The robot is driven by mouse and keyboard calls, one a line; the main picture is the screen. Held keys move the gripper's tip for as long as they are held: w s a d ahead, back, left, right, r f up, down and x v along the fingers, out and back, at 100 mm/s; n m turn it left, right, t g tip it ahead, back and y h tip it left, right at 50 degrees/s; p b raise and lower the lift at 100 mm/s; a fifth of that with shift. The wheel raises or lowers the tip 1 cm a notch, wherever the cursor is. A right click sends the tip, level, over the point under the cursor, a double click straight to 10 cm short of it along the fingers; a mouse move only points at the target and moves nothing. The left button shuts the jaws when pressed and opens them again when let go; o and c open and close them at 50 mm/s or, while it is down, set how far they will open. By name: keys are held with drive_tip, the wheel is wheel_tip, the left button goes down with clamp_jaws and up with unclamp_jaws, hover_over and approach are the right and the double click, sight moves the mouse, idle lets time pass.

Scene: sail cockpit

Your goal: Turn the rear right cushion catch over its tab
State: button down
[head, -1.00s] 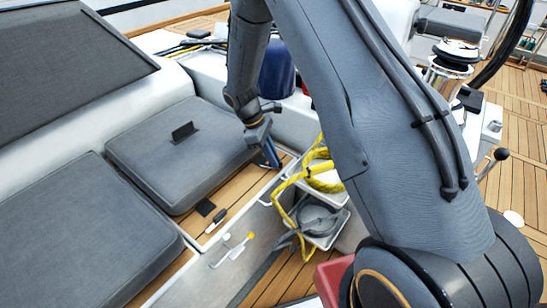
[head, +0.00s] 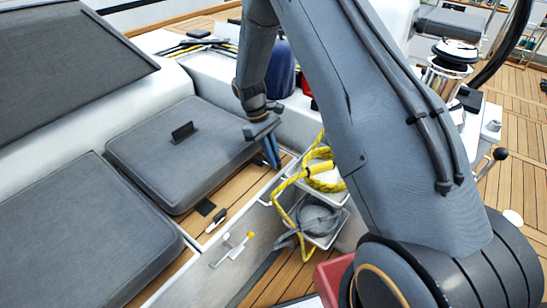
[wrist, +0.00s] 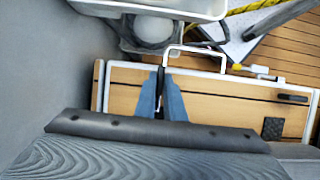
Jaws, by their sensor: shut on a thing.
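My gripper (head: 272,153) reaches down to the wooden seat edge beside the right corner of the far grey cushion (head: 180,150). In the wrist view its blue fingers (wrist: 161,98) are closed around a narrow dark piece, the catch (wrist: 161,78), which shows only as a thin strip between them. Its tab is hidden by the fingers and the dark wrist edge. Another catch with a black handle (wrist: 292,98) lies on the wood to the right, apart from a square black tab (wrist: 272,128). That catch (head: 217,219) and tab (head: 205,208) also show in the head view.
A white-framed handle (head: 268,188) stands on the locker side close to my gripper. White bins with yellow rope (head: 322,170) and grey gear (head: 318,218) stand just right of it. A blue drum (head: 280,72) is behind my wrist. A nearer cushion (head: 85,235) is at left.

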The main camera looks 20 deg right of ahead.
sight(267, 162)
drive_tip(key=c, duration=1.8)
unclamp_jaws()
drive_tip(key=shift+c, duration=0.2)
drive_tip(key=shift+r, duration=0.1)
drive_tip(key=v, duration=0.7)
drive_tip(key=shift+r, duration=0.35)
drive_tip(key=shift+a, duration=0.1)
